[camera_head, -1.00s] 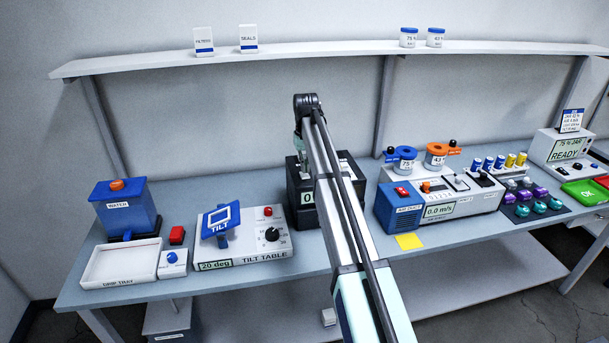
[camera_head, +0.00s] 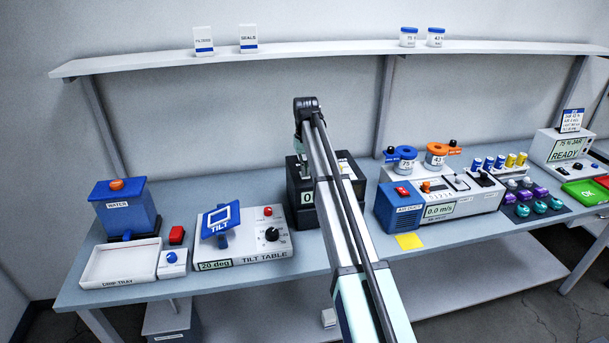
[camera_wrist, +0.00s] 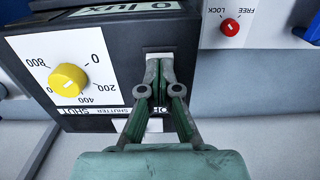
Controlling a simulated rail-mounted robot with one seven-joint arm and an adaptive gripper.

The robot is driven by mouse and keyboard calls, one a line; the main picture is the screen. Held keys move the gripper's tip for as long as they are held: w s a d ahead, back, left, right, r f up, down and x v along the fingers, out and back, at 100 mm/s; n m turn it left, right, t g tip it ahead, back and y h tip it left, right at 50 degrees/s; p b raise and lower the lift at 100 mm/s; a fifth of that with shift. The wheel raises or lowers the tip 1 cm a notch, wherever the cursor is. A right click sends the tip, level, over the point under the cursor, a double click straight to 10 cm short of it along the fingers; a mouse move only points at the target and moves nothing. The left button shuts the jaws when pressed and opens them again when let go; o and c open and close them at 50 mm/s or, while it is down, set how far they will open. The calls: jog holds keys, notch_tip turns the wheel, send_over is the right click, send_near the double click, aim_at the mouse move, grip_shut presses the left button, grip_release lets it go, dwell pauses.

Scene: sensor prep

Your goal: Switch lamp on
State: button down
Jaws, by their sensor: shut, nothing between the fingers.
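The black lamp box (camera_head: 294,180) stands on the bench, partly hidden behind my arm in the head view. In the wrist view the box (camera_wrist: 120,42) appears upside down, with an "0 lux" display (camera_wrist: 122,8), a yellow dial (camera_wrist: 67,80) marked 0 to 800 and a "SHUTTER" label (camera_wrist: 105,112). My gripper (camera_wrist: 160,62) is shut and empty, its fingertips in front of a small pale plate on the box face. A partly covered label beside the fingers seems to start with "O". The lamp switch is hidden by the fingers; contact cannot be told.
Left of the lamp stands the tilt table (camera_head: 245,250) with its red knob (camera_wrist: 229,27) close by in the wrist view. Right of it are a blue air-duct box (camera_head: 398,212) and a yellow note (camera_head: 409,241). A shelf (camera_head: 300,52) runs above.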

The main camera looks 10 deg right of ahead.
jog(key=shift+f, duration=0.55)
jog(key=shift+r, duration=0.1)
jog(key=shift+r+p, duration=1.7)
jog(key=shift+r, duration=1.75)
